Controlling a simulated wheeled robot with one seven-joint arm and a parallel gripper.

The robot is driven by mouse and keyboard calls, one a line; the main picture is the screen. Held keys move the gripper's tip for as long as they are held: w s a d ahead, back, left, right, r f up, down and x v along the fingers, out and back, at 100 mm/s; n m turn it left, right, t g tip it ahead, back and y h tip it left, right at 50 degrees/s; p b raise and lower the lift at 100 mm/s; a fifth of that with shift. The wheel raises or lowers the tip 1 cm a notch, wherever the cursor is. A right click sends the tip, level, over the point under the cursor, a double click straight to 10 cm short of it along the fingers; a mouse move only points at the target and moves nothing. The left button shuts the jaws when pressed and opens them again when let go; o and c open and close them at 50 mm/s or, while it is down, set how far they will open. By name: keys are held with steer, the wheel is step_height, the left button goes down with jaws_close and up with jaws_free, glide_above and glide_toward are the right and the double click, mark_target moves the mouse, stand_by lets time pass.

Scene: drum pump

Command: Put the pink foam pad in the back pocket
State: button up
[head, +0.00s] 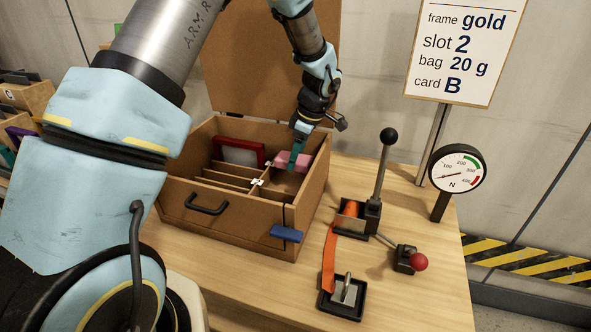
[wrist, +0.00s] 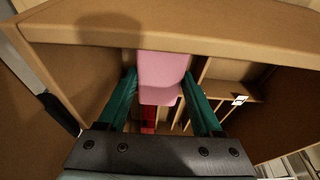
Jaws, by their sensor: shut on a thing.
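The pink foam pad (head: 293,161) is in my gripper (head: 298,150), inside the open wooden case (head: 235,190) near its right end. In the wrist view the pad (wrist: 164,75) sits between the two green fingers of my gripper (wrist: 162,85). Cardboard dividers (head: 230,178) split the case's left part into slots, and white marks sit on the divider ends. A dark red frame (head: 240,151) stands at the case's back left. Which pocket lies directly under the pad is hard to tell.
The case lid (head: 270,70) stands open behind. A blue block (head: 287,233) is at the case's front right. An orange strap (head: 329,260), a black lever (head: 383,170), a red-knobbed lever (head: 418,261) and a gauge (head: 457,168) stand to the right.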

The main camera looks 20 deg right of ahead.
mark_target(292, 186)
steer(key=shift+s+x, duration=0.2)
steer(key=shift+x, duration=1.05)
step_height(292, 186, down, 4)
steer(key=shift+d+f+p, duration=0.15)
steer(key=shift+f+p, duration=0.05)
steer(key=shift+p, duration=0.8)
steer(key=shift+f, duration=0.15)
steer(key=shift+f+b, duration=0.2)
steer(key=shift+b, duration=0.1)
steer(key=o, duration=1.4)
steer(key=shift+r, duration=0.1)
steer(key=shift+o, duration=0.2)
steer(key=shift+r, duration=0.1)
